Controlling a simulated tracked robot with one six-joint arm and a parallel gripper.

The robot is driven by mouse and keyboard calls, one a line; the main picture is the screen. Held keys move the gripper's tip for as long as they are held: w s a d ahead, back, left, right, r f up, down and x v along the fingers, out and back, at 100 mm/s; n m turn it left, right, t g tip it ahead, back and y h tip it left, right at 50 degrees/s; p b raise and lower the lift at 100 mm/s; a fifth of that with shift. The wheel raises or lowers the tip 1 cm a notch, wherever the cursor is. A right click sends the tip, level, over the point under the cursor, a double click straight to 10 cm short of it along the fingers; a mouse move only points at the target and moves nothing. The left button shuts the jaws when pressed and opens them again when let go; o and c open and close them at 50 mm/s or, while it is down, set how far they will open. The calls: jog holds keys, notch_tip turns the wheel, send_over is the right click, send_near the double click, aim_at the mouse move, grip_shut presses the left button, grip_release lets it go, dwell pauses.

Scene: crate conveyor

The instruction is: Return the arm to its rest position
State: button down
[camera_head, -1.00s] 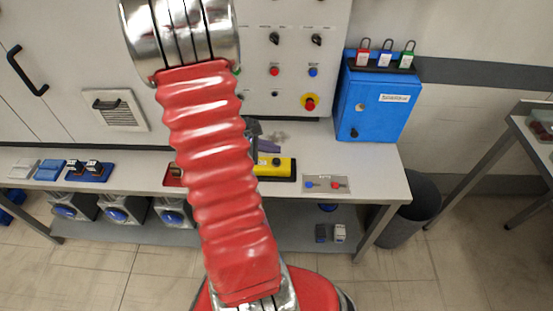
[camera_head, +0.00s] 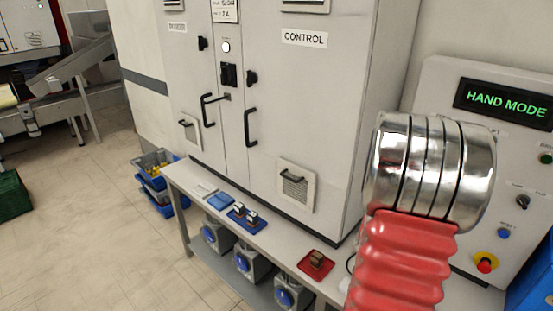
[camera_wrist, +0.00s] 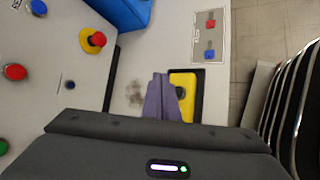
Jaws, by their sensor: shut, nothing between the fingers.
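My arm, with red bellows and polished metal rings, stands at the right of the head view; my gripper is out of that view. In the wrist view my gripper (camera_wrist: 162,76) shows as two purple-grey fingers beyond a dark housing. The fingers are shut with nothing between them. They appear over the pale bench top, beside a yellow device (camera_wrist: 183,92) in a black tray. I cannot tell the height of the fingertips above the bench.
The control cabinet (camera_head: 325,105) stands behind the bench (camera_head: 187,181). The bench carries a blue tray (camera_head: 244,224) and a red tray (camera_head: 316,266). The operator panel's emergency stop (camera_wrist: 92,40) and a blue box (camera_wrist: 120,12) are near my gripper. Open floor lies left.

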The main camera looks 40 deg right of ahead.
jog(key=a+m+y, duration=0.2)
jog(key=a+m, duration=0.1)
jog(key=a, duration=0.3)
jog(key=w+a+r+m+t+y, duration=0.1)
jog(key=w+a+r+t, duration=0.3)
jog(key=w+a, duration=0.55)
jog(key=w+a+r+m+t+y, duration=0.1)
jog(key=w+a+r+t, duration=0.2)
jog(key=w+a+r, duration=0.7)
jog(key=a+r+n+t+y, duration=0.1)
jog(key=a+r+n+t, duration=0.1)
jog(key=a, duration=0.8)
jog(key=s+a+r+n+t+y, duration=0.1)
jog(key=a+r, duration=0.3)
jog(key=a, duration=0.6)
jog(key=shift+a+r+n+t+y, duration=0.2)
jog(key=shift+r+n+t+y, duration=0.15)
jog(key=shift+n+t, duration=0.45)
